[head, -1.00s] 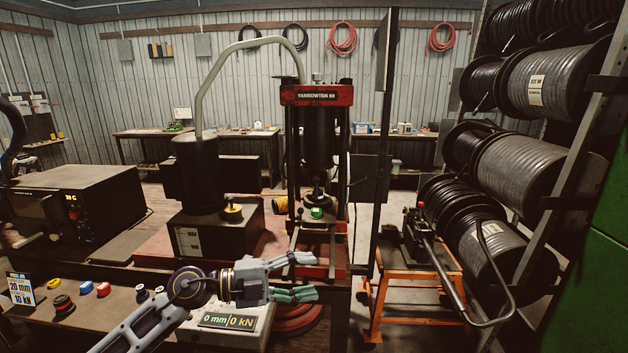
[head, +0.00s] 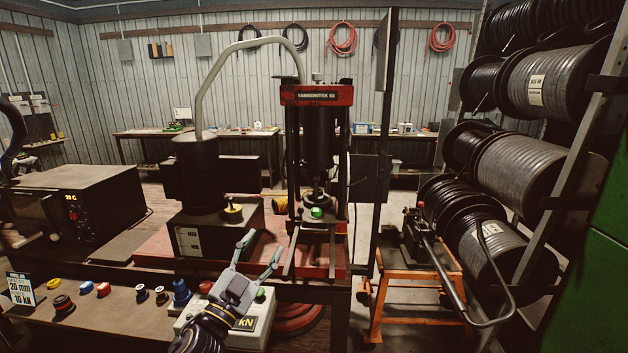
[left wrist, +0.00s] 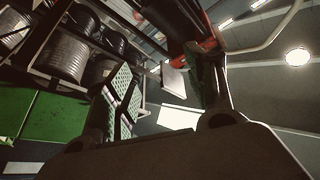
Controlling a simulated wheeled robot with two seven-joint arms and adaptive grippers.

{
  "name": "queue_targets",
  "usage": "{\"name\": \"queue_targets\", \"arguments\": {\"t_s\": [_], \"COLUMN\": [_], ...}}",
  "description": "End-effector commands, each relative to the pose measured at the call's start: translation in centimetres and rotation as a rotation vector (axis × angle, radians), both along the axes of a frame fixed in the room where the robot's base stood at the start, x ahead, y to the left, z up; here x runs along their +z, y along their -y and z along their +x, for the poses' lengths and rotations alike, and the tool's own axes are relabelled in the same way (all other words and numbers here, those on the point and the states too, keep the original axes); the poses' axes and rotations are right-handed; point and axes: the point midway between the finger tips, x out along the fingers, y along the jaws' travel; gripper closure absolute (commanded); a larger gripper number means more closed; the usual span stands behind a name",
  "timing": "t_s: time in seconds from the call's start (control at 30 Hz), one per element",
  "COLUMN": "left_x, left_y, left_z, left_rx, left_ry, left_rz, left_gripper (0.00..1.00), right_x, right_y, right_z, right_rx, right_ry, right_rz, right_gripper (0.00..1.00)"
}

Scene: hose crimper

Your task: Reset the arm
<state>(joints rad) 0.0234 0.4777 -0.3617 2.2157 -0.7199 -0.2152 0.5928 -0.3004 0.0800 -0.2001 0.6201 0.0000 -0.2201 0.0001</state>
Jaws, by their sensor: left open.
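My left gripper (head: 258,256) is open and empty in the head view, low in the middle, with its fingers pointing up and to the right. It is in front of the red-framed hose crimper press (head: 317,95), and I see no contact between them. The gripper partly hides the white control box (head: 258,325) with its force display. In the left wrist view, the two fingers (left wrist: 165,88) stand apart with nothing between them. My right gripper is not in view.
A control bench (head: 100,320) with several coloured knobs runs along the lower left. An orange cart (head: 415,262) with a long-handled lever tool stands to the right. Hose reels (head: 490,170) fill the rack at the right. A dark oven-like box (head: 85,195) stands at the left.

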Motion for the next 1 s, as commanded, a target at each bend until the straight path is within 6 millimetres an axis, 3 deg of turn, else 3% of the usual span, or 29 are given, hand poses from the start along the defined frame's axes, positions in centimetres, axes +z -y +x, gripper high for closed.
{"name": "queue_targets", "arguments": {"t_s": [0.27,0.47,0.77,1.0], "left_x": [-5.6,-10.8,-19.2,-25.4], "left_y": [-4.7,-7.5,-10.2,-11.2], "left_z": [0.0,-1.3,-5.8,-11.5], "left_rx": [0.204,0.329,0.465,0.52], "left_ry": [-0.244,-0.451,-0.797,-1.095], "left_rz": [-0.1,-0.141,-0.161,-0.147], "left_gripper": [0.45,0.45,0.45,0.45], "right_x": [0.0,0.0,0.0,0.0], "right_y": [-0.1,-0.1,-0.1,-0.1], "right_z": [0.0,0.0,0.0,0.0], "right_rx": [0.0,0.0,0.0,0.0], "right_ry": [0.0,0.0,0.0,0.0], "right_rz": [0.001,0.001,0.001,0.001], "right_gripper": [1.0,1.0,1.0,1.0]}}
